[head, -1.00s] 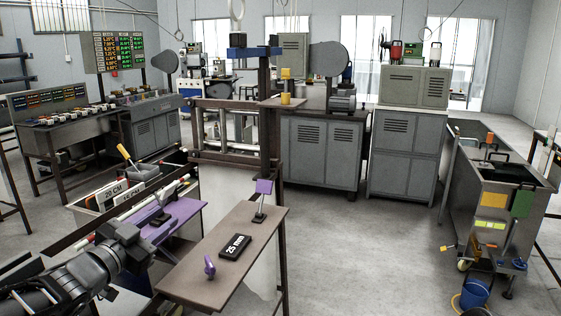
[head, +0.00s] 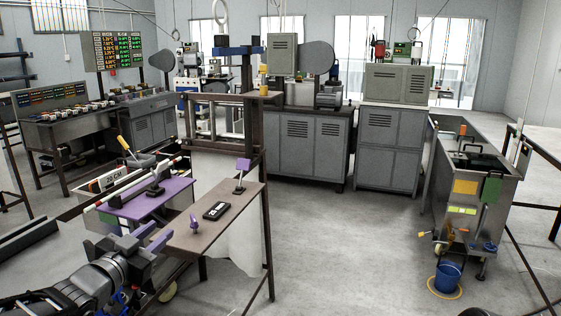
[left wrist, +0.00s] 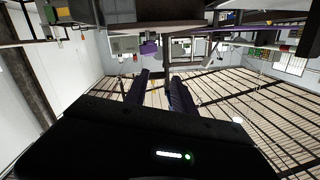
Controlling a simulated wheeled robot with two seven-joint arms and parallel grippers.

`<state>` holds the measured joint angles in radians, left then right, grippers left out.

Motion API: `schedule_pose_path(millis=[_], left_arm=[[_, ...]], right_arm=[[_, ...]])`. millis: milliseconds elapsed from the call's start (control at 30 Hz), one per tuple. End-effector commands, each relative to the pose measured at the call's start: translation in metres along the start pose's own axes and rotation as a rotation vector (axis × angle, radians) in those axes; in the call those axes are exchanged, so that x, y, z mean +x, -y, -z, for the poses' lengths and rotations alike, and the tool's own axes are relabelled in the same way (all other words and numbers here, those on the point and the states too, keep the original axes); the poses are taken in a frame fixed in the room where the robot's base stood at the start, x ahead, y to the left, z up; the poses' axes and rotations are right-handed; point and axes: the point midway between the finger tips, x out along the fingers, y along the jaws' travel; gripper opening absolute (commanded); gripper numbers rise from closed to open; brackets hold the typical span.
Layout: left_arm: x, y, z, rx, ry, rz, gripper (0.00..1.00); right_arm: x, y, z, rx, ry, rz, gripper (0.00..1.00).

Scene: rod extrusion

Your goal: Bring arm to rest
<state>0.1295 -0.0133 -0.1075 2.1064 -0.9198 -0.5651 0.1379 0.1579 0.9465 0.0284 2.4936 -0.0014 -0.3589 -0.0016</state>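My left gripper (head: 154,236) is low at the left in the head view, beside the near left end of the brown table (head: 185,241). Its two dark fingers also show in the left wrist view (left wrist: 160,90). They stand apart with nothing between them. My right gripper is in neither view.
The brown table bears a black label block (head: 216,210), a purple knob (head: 194,221) and a purple-topped lever (head: 241,172). A purple plate (head: 150,197) lies behind my gripper. A metal cart (head: 480,190) and a blue bucket (head: 448,276) stand right. The middle floor is clear.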

Motion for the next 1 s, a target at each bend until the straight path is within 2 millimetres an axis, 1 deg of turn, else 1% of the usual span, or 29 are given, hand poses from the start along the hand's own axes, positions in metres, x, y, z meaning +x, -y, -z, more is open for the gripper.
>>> schedule_pose_path(millis=[167,267,367,467,500,533,567,600,667,700,767,800,867,900,1000], left_arm=[[0.008,-0.024,-0.047,-0.118,0.102,-0.002,0.31],[0.011,-0.043,-0.080,-0.192,0.176,-0.007,0.31],[0.010,-0.069,-0.119,-0.274,0.270,-0.017,0.31],[0.003,-0.105,-0.167,-0.371,0.394,-0.033,0.31],[-0.004,-0.125,-0.190,-0.415,0.459,-0.042,0.31],[-0.010,-0.141,-0.207,-0.450,0.511,-0.048,0.31],[-0.018,-0.157,-0.225,-0.485,0.564,-0.054,0.31],[-0.031,-0.179,-0.247,-0.528,0.637,-0.064,0.31],[-0.053,-0.212,-0.277,-0.590,0.746,-0.076,0.31],[-0.071,-0.234,-0.295,-0.627,0.820,-0.085,0.31],[-0.100,-0.267,-0.318,-0.680,0.932,-0.097,0.31],[-0.122,-0.288,-0.332,-0.712,1.006,-0.105,0.31],[-0.154,-0.317,-0.347,-0.752,1.110,-0.118,0.31],[-0.175,-0.334,-0.354,-0.774,1.173,-0.126,0.31],[-0.219,-0.368,-0.366,-0.810,1.298,-0.149,0.31]], right_arm=[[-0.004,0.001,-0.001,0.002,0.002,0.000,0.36],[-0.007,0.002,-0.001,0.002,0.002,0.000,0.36],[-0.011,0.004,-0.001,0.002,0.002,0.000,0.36],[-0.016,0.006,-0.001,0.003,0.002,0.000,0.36],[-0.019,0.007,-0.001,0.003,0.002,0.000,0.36],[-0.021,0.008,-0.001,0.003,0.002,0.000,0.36],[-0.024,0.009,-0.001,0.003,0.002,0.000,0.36],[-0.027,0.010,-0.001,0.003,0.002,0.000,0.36],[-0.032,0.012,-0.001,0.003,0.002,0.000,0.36],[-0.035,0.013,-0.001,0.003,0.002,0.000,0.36],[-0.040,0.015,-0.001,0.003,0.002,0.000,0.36],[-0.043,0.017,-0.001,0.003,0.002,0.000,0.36],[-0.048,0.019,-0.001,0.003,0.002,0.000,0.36],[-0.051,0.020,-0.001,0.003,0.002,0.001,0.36],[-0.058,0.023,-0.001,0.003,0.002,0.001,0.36]])
